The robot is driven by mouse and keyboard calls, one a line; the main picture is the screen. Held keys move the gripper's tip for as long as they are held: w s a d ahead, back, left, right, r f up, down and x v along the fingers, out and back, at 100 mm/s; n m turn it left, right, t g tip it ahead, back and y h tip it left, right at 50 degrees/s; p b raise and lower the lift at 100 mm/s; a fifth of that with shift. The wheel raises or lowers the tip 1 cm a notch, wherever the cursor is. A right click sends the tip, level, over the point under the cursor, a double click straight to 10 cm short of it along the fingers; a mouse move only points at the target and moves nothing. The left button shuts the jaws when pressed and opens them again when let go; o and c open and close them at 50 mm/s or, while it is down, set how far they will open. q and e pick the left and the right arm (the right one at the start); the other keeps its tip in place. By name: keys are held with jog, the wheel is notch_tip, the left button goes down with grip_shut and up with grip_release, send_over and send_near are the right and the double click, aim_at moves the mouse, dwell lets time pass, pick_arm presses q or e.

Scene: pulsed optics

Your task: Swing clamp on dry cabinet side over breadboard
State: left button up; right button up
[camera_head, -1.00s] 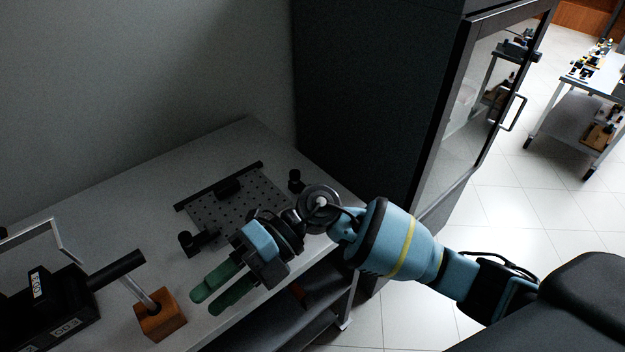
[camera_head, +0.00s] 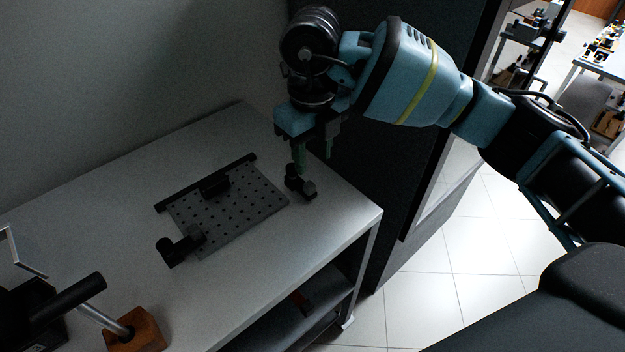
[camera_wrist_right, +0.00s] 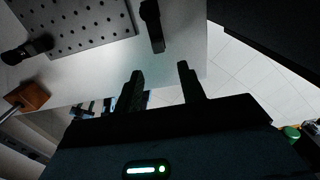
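The grey perforated breadboard (camera_head: 240,212) lies on the table; it also shows in the right wrist view (camera_wrist_right: 85,22). The black clamp on the dry cabinet side (camera_head: 304,188) stands just off the board's right edge, its arm pointing to the front right, apart from the board. It also shows in the right wrist view (camera_wrist_right: 152,28). A second black clamp (camera_head: 177,250) at the near left reaches the board's corner. My right gripper (camera_head: 314,160) points down, open and empty, just above and behind the cabinet-side clamp. My left gripper is not in view.
The dark dry cabinet (camera_head: 385,175) stands beside the table's right end. A black bar (camera_head: 180,192) lies along the board's back edge. A wooden block with a metal rod (camera_head: 140,332) and black equipment (camera_head: 35,315) are at the near left. The front right tabletop is clear.

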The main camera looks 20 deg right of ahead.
aim_at(312, 187)
jog(key=shift+f, duration=3.9)
jog(key=shift+c, duration=0.3)
grip_shut()
